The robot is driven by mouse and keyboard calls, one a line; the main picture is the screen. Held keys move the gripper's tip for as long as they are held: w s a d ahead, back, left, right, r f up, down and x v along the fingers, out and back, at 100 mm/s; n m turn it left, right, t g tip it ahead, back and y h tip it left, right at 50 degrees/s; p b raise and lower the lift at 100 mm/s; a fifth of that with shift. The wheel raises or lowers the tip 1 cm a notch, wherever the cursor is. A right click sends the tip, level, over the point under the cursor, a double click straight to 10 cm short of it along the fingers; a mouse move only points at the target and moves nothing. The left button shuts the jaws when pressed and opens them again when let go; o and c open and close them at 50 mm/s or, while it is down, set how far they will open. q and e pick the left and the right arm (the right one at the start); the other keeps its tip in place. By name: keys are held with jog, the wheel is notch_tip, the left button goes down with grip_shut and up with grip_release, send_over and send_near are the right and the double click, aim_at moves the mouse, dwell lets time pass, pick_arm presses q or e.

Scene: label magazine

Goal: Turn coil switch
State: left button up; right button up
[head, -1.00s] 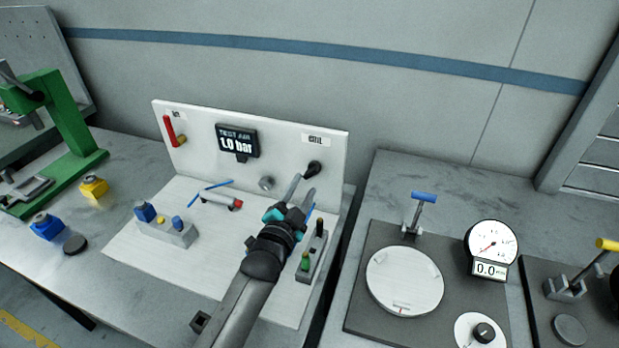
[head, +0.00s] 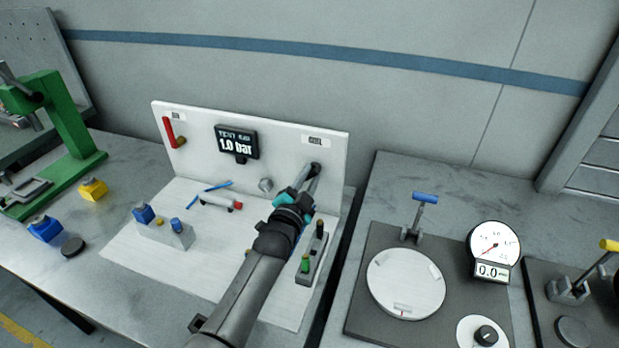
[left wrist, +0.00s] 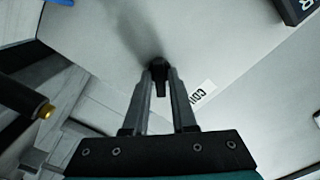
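The coil switch is a small black knob (left wrist: 160,80) on the upright white panel (head: 230,165), under the label reading COIL (head: 316,141). In the head view the knob (head: 315,167) shows at the fingertips of my left gripper (head: 305,177). In the left wrist view my left gripper (left wrist: 160,76) has its two fingers apart, one on each side of the knob, with the knob between the tips. I cannot tell whether the fingers touch it. My right gripper is not in view.
The panel also carries a pressure display (head: 237,142) reading 1.0 bar and a red lever (head: 168,131). A block with green and black parts (head: 312,255) stands right of my left arm. A dial gauge (head: 494,244) stands on the right bench.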

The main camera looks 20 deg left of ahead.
pick_arm(q)
grip_shut()
jog(key=shift+n, duration=0.4)
jog(key=n+p, duration=0.1)
jog(key=n, duration=0.2)
jog(key=shift+n, duration=0.3)
jog(key=shift+n+p, duration=0.3)
jog(key=shift+n, duration=1.9)
jog(key=shift+o, duration=1.9)
grip_release()
jog(key=s+p, duration=0.1)
jog(key=s, duration=1.4)
jog(key=shift+s+a+p, duration=0.15)
jog(key=shift+a+p, duration=0.1)
jog(key=shift+p, duration=0.15)
